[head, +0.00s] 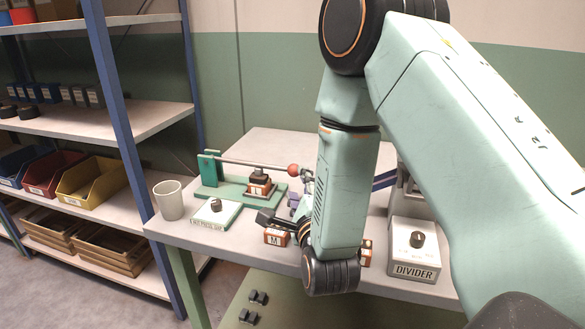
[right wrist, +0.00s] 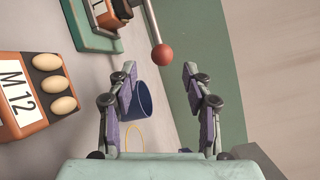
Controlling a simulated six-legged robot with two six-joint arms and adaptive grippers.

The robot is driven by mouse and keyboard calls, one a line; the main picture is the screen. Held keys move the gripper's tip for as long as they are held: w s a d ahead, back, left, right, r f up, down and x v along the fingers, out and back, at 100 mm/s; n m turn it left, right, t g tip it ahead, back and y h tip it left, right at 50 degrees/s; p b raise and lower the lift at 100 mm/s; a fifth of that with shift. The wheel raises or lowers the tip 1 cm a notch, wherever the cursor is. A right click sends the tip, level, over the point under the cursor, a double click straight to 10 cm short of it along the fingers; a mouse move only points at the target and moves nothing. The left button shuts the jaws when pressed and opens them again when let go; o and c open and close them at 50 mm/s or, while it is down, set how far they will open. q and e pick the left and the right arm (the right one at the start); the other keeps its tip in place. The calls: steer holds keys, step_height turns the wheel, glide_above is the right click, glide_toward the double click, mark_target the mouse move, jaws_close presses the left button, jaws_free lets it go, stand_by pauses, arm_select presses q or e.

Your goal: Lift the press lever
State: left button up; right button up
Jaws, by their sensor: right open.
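The press stands on a green base (head: 210,190) on the table, with a green upright post at its left. Its lever (head: 245,165) is a thin rod that runs roughly level to the right and ends in a red ball knob (head: 293,170). In the right wrist view the red knob (right wrist: 161,54) lies beyond my fingertips, roughly centred between them and not touched. My right gripper (right wrist: 160,85) is open and empty. In the head view my right gripper (head: 292,200) is just below the knob, partly hidden by my forearm. My left gripper is not in view.
A box marked M (head: 275,238) sits near the table's front edge; in the right wrist view a box marked M 12 (right wrist: 12,90) holds oval nuts. A blue cup (right wrist: 142,102) shows beside my fingers.

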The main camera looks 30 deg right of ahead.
mark_target(293, 172)
steer(key=shift+w+r, duration=0.2)
steer(key=shift+r, duration=0.1)
steer(key=x, duration=0.5)
steer(key=shift+w+d+f+b, duration=0.15)
steer(key=shift+d+f+b, duration=0.1)
steer(key=shift+f+b, duration=0.1)
steer(key=shift+w, duration=0.35)
steer(key=shift+w+r, duration=0.1)
steer(key=shift+r, duration=0.25)
steer(key=shift+w+d+f, duration=0.2)
steer(key=shift+w+f, duration=0.05)
steer(key=shift+w, duration=0.05)
steer(key=shift+s+a+r, duration=0.15)
steer(key=c, duration=0.5)
jaws_close()
